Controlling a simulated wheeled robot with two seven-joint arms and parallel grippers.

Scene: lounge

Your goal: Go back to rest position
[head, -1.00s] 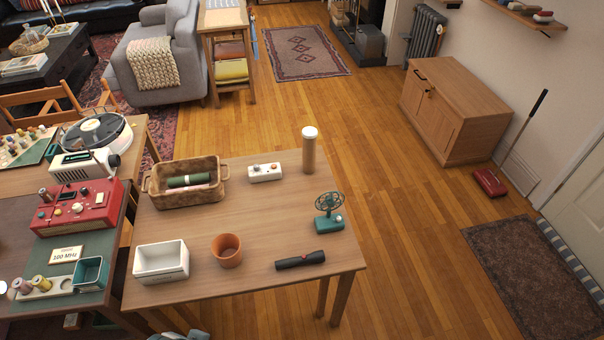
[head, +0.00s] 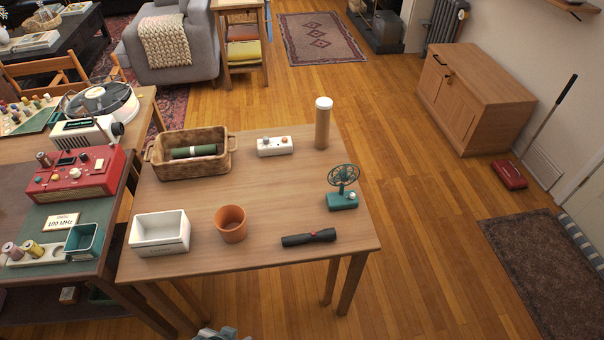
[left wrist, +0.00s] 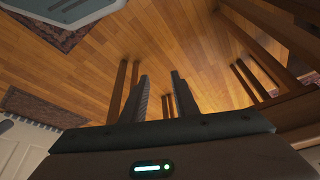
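My left gripper (left wrist: 161,76) shows in the left wrist view with its two fingers apart and nothing between them. It hangs over the wooden floor (left wrist: 205,60), with table legs around it. In the head view a small grey piece shows at the bottom edge, too cut off to tell which part of me it is. My right gripper is not in view.
A wooden table (head: 270,190) stands in front, holding a basket (head: 158,170), white bin (head: 160,246), terracotta pot (head: 231,236), flashlight (head: 308,238), green fan (head: 342,201) and cork-coloured cylinder (head: 322,130). Floor to the right is clear up to the cabinet (head: 470,100).

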